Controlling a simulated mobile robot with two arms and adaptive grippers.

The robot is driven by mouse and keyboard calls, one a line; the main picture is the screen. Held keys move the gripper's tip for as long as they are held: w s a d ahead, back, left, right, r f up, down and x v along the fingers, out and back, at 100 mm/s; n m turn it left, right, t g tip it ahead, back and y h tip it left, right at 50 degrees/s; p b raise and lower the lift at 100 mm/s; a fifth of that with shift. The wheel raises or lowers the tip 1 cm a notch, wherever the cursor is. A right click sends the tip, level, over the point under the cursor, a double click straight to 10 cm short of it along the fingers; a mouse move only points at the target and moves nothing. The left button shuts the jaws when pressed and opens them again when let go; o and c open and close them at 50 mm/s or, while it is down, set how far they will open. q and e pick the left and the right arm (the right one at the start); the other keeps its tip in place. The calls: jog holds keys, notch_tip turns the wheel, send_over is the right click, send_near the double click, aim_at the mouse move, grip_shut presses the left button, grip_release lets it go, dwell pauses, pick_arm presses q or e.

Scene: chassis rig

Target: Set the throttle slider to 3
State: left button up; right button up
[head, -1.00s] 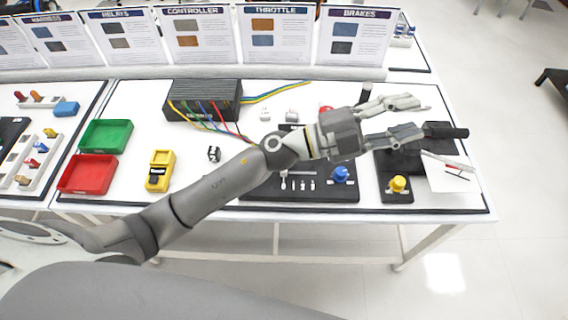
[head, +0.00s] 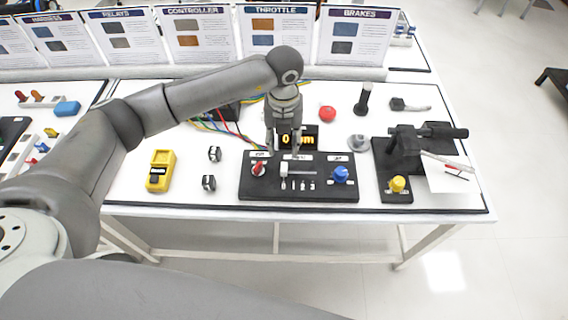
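The black control panel (head: 320,192) lies on the table in the middle of the head view. The throttle slider looks to be the pale knob (head: 284,169) at the left end of a slot on this panel. Its scale marks are too small to read. A red knob (head: 258,168) is left of it and a blue knob (head: 340,173) right of it. My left gripper (head: 283,150) points down just behind the slider, its two fingers apart with nothing seen between them. I cannot tell how high it is above the panel. My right gripper is not in view.
A display (head: 304,140) behind the panel reads 0, partly hidden by my gripper. A black brake-like rig with a yellow knob (head: 397,183) stands to the right. A red button (head: 327,114) and a grey part (head: 359,143) are behind.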

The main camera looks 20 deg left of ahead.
aim_at(285, 166)
pick_arm(q)
notch_tip(285, 166, down, 10)
jog(key=shift+d+f+p, duration=0.1)
jog(key=shift+f+p, duration=0.15)
jog(key=shift+p, duration=0.65)
grip_shut()
jog(key=shift+d, duration=0.1)
